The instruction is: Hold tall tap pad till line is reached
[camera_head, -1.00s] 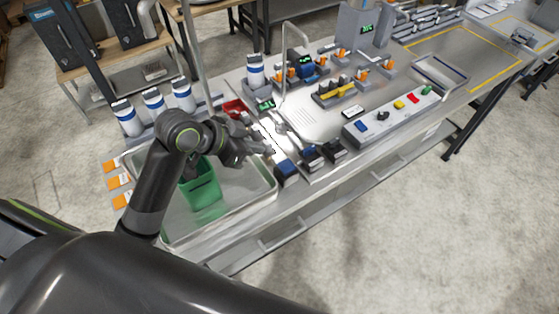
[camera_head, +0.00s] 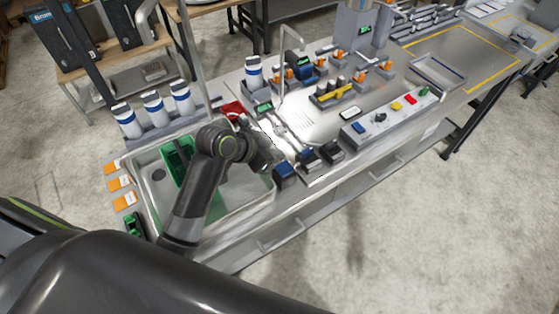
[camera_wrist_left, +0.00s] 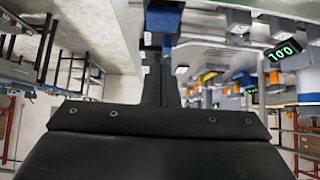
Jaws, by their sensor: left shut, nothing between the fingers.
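The tall tap (camera_head: 188,50) rises as a thin grey post over the sink (camera_head: 262,197) at the left. A green container (camera_head: 180,158) stands in the sink, partly hidden by my arm; no line or water level can be made out on it. My left gripper (camera_head: 271,166) is shut and empty, pointing down close beside a blue pad (camera_head: 286,170) at the sink's right edge. The wrist view shows my closed fingers (camera_wrist_left: 158,72) beneath a blue block (camera_wrist_left: 163,20); I cannot tell whether they touch it. My right gripper is not in view.
Two dark pads (camera_head: 308,157) sit right of the blue one. A shorter tap (camera_head: 284,62), a small green-lit display (camera_head: 264,107) and a red item (camera_head: 233,108) are behind. Blue-white bottles (camera_head: 154,103) line the back left. A button panel (camera_head: 385,118) lies to the right.

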